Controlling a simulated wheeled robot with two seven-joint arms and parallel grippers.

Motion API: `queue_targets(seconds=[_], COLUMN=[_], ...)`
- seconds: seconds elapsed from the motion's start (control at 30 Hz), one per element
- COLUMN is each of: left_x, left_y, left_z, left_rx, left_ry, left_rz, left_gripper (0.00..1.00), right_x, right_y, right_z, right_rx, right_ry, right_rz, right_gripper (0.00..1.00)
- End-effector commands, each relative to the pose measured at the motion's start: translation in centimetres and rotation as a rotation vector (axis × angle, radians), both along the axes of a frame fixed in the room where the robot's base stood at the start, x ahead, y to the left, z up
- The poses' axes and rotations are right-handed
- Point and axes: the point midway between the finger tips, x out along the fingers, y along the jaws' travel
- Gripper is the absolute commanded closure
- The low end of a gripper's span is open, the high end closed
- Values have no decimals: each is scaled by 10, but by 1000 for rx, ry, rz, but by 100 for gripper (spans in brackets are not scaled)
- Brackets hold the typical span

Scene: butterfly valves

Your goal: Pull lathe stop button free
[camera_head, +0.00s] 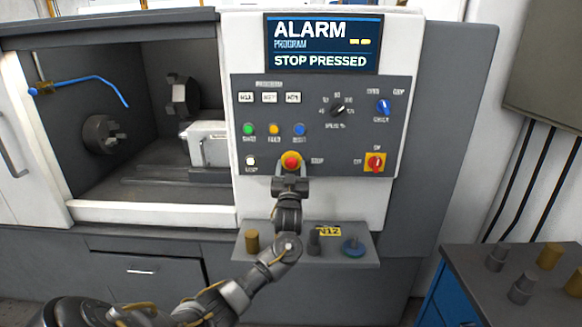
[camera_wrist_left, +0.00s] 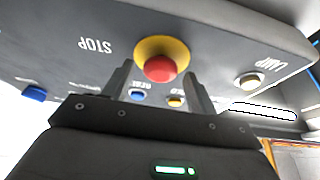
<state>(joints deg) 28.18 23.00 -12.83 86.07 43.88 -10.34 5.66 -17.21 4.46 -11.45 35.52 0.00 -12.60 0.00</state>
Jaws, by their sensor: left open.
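The lathe stop button (camera_head: 291,160) is a red mushroom head on a yellow round base, low on the dark control panel (camera_head: 322,118). It also shows in the left wrist view (camera_wrist_left: 160,68), upside down, beside the STOP label. My left gripper (camera_head: 290,178) is at the panel, just below the button in the head view. In the wrist view its two fingers (camera_wrist_left: 160,85) are apart, one on each side of the button's lower edge, with nothing held. I cannot tell whether a finger touches the button. My right gripper is not in view.
The screen (camera_head: 322,44) reads ALARM and STOP PRESSED. A red and yellow rotary switch (camera_head: 375,162) sits right of the button, and a white lamp button (camera_head: 251,161) left. A shelf (camera_head: 305,257) with small parts juts out below. A workbench (camera_head: 520,290) stands at right.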

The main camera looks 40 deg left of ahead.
Motion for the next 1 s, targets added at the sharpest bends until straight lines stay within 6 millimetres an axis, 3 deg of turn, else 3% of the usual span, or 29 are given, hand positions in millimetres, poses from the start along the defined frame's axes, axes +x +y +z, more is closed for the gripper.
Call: queue_targets(seconds=[0.27, 0.7, 1.0], left_x=[1, 0, -8], left_y=[0, 0, -6], left_z=[0, 0, 0], left_rx=[0, 0, 0], left_ry=[0, 0, 1], left_rz=[0, 0, 1], left_gripper=[45, 100, 100], right_x=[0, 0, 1], right_y=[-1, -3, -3], right_z=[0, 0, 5], right_rx=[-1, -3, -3], right_ry=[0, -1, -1], right_rz=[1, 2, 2], right_gripper=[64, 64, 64])
